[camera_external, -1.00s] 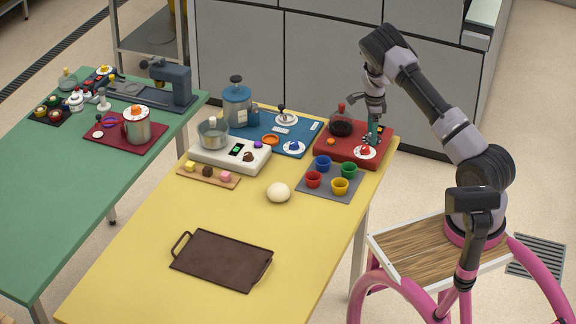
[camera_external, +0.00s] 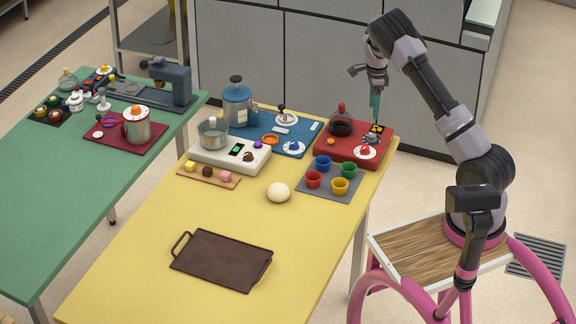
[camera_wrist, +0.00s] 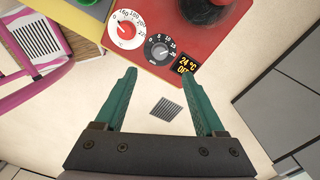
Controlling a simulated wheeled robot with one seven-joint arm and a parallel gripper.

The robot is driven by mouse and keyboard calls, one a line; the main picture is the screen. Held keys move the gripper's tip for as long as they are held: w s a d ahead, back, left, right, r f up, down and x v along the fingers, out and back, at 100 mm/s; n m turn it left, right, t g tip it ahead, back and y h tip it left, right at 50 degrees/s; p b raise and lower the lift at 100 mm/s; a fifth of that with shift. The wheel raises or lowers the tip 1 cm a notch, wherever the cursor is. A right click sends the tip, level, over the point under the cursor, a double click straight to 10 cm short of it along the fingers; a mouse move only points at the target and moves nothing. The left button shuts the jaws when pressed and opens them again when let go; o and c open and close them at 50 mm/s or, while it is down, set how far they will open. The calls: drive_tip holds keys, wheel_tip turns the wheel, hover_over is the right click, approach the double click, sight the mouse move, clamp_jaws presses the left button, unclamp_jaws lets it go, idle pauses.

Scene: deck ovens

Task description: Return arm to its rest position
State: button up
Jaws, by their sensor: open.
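My gripper (camera_external: 375,104) hangs above the back right corner of the red control unit (camera_external: 333,148), clear of it. In the wrist view my gripper (camera_wrist: 162,106) has its two green fingers spread wide with nothing between them.
The yellow table (camera_external: 150,240) holds a dark tray (camera_external: 222,262), a dough ball (camera_external: 278,192), coloured cups on a grey mat (camera_external: 330,186), a white scale (camera_external: 230,155) and a blue unit (camera_external: 275,135). Grey cabinets (camera_external: 240,60) stand behind. The table's front left is clear.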

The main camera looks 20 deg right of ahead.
drive_tip(key=shift+r, duration=0.1)
idle(0.3)
drive_tip(key=s+a+r+n+t+y, duration=0.1)
drive_tip(key=s+r+n, duration=0.3)
drive_tip(key=r, duration=0.5)
drive_tip(key=s+a+r+n+t+y, duration=0.1)
drive_tip(key=s+r, duration=0.6)
drive_tip(key=r, duration=0.1)
drive_tip(key=s+a+r+n+t+y, duration=0.1)
drive_tip(key=s+r+n, duration=0.3)
drive_tip(key=r, duration=0.5)
drive_tip(key=s+a+r+n+t, duration=0.1)
drive_tip(key=s+r+n, duration=0.1)
drive_tip(key=s, duration=0.6)
drive_tip(key=s+r+n+t, duration=0.1)
drive_tip(key=s+r+n, duration=0.1)
drive_tip(key=s, duration=0.6)
drive_tip(key=s+a+r+n+t+h, duration=0.1)
drive_tip(key=s+n, duration=0.3)
drive_tip(key=s, duration=0.4)
drive_tip(key=shift+a+r+n+t, duration=0.3)
drive_tip(key=shift+r+t, duration=0.3)
drive_tip(key=shift+r, duration=0.15)
drive_tip(key=shift+w, duration=0.15)
